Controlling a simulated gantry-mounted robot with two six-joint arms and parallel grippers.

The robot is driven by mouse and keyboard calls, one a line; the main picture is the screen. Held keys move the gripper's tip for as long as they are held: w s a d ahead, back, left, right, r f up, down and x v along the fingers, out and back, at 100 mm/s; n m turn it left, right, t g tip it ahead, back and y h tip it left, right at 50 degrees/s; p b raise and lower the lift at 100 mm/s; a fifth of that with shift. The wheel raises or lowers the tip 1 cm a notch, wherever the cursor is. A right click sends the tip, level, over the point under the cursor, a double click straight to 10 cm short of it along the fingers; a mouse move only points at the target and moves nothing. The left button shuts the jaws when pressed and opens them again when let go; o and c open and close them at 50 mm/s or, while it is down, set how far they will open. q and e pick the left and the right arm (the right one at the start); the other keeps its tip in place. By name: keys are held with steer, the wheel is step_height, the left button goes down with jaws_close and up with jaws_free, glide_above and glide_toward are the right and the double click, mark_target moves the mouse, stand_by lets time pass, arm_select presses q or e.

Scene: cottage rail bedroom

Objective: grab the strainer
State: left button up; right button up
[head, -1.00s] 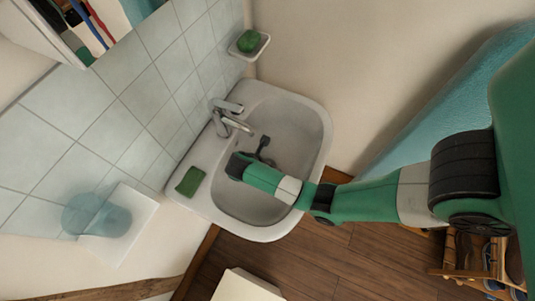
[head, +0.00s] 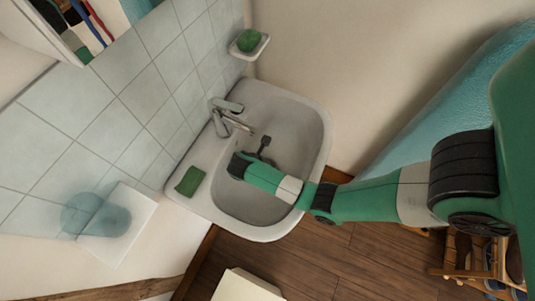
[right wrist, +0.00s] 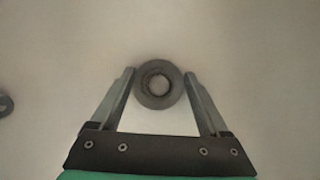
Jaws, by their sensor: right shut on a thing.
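The strainer (right wrist: 157,83) is a small dark grey ring with a paler, textured centre, seen against the pale basin in the right wrist view. My right gripper (right wrist: 159,75) has one finger on each side of it and is shut on its rim. In the head view my right arm reaches into the sink (head: 308,98) from the right, with the gripper (head: 264,146) low inside the basin. The strainer cannot be made out clearly there. Whether it is lifted off the basin cannot be told. My left gripper is not in view.
A chrome faucet (head: 230,118) stands on the sink's back edge, close to the gripper. A green cloth or sponge (head: 190,181) lies on the left ledge. A soap dish (head: 249,48) hangs on the tiles. A small dark ring (right wrist: 5,105) shows at the wrist view's left edge.

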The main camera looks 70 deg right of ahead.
steer(key=shift+r, duration=0.1)
steer(key=r, duration=0.1)
steer(key=r+p, duration=0.1)
steer(key=r, duration=0.2)
steer(key=shift+s+a+r+p, duration=0.1)
steer(key=shift+a+p, duration=0.25)
steer(key=shift+s+a+r+p, duration=1)
steer(key=shift+a+r+p, duration=1)
steer(key=shift+p, duration=0.75)
steer(key=shift+s+a+r+p, duration=1)
steer(key=shift+a+r+p, duration=1)
steer(key=shift+p, duration=0.8)
steer(key=shift+s+a+r+p, duration=1)
steer(key=shift+a+r+p, duration=1)
steer(key=shift+p, duration=0.75)
